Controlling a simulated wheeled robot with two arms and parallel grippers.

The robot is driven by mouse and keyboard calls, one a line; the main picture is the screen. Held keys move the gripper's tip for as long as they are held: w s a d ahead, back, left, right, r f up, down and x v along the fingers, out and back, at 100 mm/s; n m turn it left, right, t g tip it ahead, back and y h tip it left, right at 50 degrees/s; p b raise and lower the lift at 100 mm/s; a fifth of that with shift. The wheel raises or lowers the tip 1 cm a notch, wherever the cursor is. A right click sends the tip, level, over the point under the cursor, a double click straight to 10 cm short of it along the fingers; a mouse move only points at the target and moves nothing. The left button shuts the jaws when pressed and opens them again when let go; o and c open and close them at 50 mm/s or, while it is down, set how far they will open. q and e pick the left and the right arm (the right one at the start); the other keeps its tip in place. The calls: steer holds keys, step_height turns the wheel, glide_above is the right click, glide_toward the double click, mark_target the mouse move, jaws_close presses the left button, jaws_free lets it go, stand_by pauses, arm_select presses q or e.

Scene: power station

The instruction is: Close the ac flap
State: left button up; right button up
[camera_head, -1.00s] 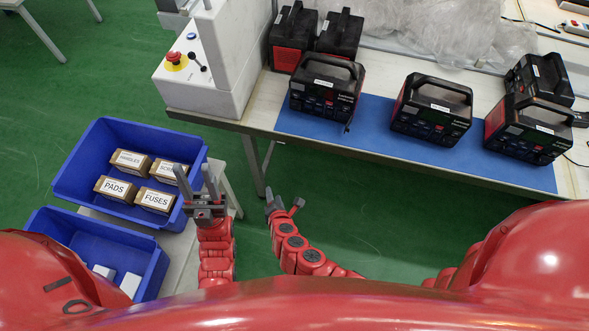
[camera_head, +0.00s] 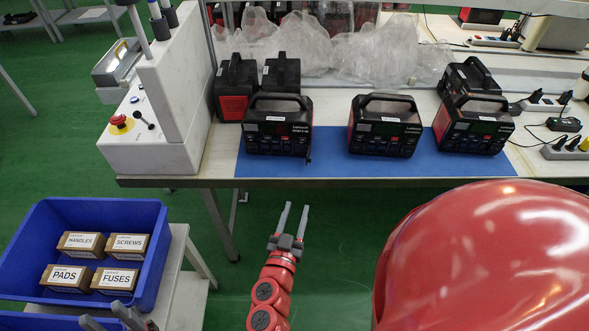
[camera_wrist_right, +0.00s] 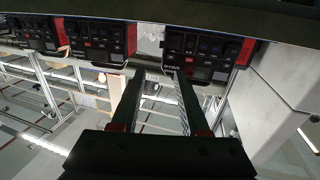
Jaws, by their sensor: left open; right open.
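Three black and red power stations stand in a row on the blue mat (camera_head: 340,168): left (camera_head: 278,132), middle (camera_head: 385,132) and right (camera_head: 473,130). At the left station's lower right front corner a small dark part (camera_head: 308,148) sticks out and looks like an open flap. My right gripper (camera_head: 296,207) is open and empty, below the table's front edge, with its fingers toward the left station. In the right wrist view the open fingers (camera_wrist_right: 157,80) point toward station fronts (camera_wrist_right: 205,50). My left gripper (camera_head: 102,312) is open at the bottom left, partly cut off.
A white machine with a red button (camera_head: 121,122) stands left of the stations. A blue bin (camera_head: 150,240) with several labelled boxes sits on a low stand. More black units stand behind the left station. Power strips and cables (camera_head: 565,140) lie at right.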

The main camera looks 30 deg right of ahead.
mark_target(309, 161)
steer(key=x, duration=1.7)
steer(key=shift+w+a, duration=0.1)
steer(key=shift+w, duration=0.15)
steer(key=shift+f, duration=0.1)
jaws_close()
